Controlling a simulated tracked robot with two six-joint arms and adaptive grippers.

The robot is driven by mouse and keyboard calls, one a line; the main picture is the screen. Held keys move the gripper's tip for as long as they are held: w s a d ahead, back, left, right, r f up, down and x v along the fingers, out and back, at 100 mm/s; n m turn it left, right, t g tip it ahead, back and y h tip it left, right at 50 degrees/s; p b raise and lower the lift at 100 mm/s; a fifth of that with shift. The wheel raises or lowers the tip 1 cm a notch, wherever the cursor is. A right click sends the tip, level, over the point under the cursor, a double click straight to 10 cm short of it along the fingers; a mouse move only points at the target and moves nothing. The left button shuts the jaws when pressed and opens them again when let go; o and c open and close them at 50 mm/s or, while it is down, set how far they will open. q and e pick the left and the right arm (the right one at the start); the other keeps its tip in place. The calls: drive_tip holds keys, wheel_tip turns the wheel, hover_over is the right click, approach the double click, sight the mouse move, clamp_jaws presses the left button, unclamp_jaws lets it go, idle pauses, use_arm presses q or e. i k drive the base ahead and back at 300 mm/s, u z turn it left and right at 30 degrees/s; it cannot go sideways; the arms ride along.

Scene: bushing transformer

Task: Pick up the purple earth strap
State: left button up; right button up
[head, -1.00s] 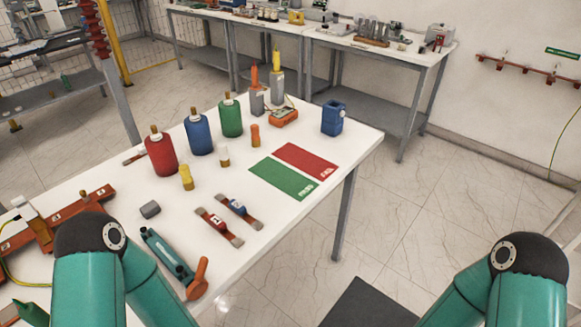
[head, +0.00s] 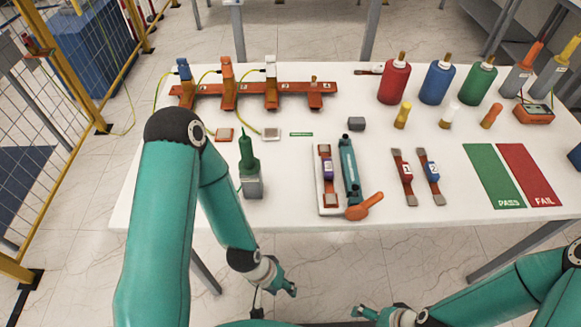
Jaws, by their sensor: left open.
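The purple earth strap (head: 327,168) is a flat brown strip with a purple block in its middle. It lies lengthwise on a white pad on the table, just left of the teal tool with an orange handle. My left gripper (head: 286,279) is open and empty, low in front of the table's near edge, below and left of the strap and apart from it. My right gripper (head: 364,311) is at the bottom edge, also in front of the table; its fingers are too small and partly cut off to judge. Nothing hides the strap.
The teal tool (head: 349,172) lies close beside the strap. Red (head: 408,172) and blue (head: 431,172) straps lie to the right. An orange bar (head: 250,95) with terminals is behind. Yellow fencing is at left.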

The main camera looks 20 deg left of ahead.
sight(328, 172)
drive_tip(key=z, duration=2.05)
drive_tip(key=i, duration=0.1)
drive_tip(key=u, duration=3.25)
drive_tip(key=k, duration=1.55)
drive_tip(key=z, duration=0.85)
drive_tip(key=i, duration=1)
drive_tip(key=z, duration=0.05)
